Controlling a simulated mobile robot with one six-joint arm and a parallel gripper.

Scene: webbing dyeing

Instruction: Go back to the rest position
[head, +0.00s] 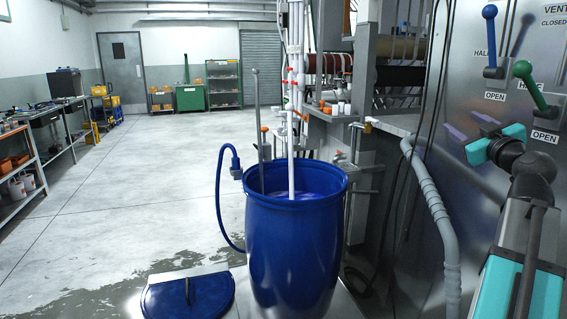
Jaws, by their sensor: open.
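My gripper (470,125) is at the right of the head view, at the end of my arm, which rises from the lower right corner. Its teal jaws with purple tips are apart, and nothing shows between them. The tips point up and left, in front of the metal panel (467,55). A green-knobbed lever (531,85) is just above and right of the gripper, tilted up to the left. A blue-knobbed lever (490,40) stands upright above the gripper. I cannot tell how far the tips are from the panel.
An open blue barrel (291,250) with liquid and a pipe in it stands at centre. Its blue lid (188,296) lies beside it. A blue hose (219,190) and grey conduit (438,215) flank it. The floor at left is free, with a wet patch.

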